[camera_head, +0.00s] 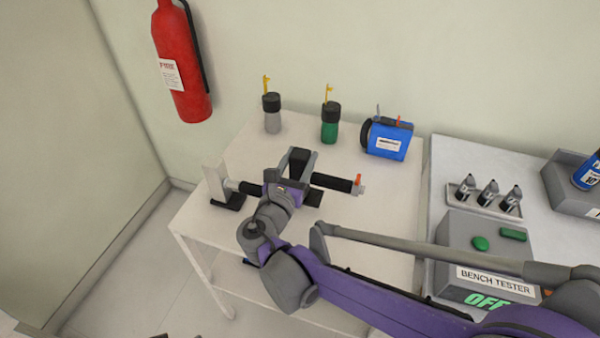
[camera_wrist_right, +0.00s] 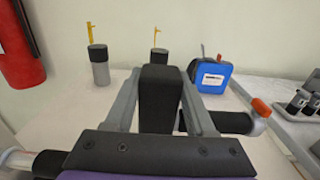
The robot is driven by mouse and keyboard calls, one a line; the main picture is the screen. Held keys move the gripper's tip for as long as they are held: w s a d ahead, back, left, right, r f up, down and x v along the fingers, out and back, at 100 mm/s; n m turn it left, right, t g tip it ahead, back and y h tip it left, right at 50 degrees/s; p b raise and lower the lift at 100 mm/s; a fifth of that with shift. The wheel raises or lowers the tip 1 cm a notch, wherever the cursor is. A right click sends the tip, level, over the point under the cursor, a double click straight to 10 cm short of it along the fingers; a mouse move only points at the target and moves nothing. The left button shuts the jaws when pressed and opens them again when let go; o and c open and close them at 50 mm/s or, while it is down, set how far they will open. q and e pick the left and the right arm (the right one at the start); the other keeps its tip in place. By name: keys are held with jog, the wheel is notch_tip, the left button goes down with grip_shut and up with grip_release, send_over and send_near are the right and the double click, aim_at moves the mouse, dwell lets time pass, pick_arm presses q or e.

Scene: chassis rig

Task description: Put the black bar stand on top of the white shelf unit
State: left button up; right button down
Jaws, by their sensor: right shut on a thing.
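The black bar stand (camera_head: 338,184) has a dark horizontal bar, a pale upright block at its left end and an orange-tipped metal fitting at its right end. It is at the top of the white shelf unit (camera_head: 385,215), towards the front left. Its dark feet look very close to or on the top; I cannot tell whether they touch. My right gripper (camera_head: 298,163) is shut on the stand, with a black block between its fingers, also seen in the right wrist view (camera_wrist_right: 158,90). My arm hides part of the bar. My left gripper is not in view.
Behind the stand on the shelf top are a grey bottle (camera_head: 272,118), a green bottle (camera_head: 330,128) and a blue case (camera_head: 388,141). A grey bench tester (camera_head: 460,240) stands on the bench at right. A red fire extinguisher (camera_head: 182,65) hangs on the wall.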

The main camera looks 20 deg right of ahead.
aim_at(297, 177)
jog(key=shift+f+b, duration=0.45)
jog(key=shift+f, duration=1.55)
jog(key=shift+f, duration=0.2)
jog(key=shift+c, duration=1.2)
grip_release()
jog(key=shift+r, duration=0.15)
jog(key=shift+s+a+r, duration=0.1)
jog(key=shift+s+a, duration=0.05)
jog(key=shift+s, duration=0.05)
jog(key=v, duration=1.1)
jog(key=shift+s+a, duration=0.15)
jog(key=shift+s, duration=0.1)
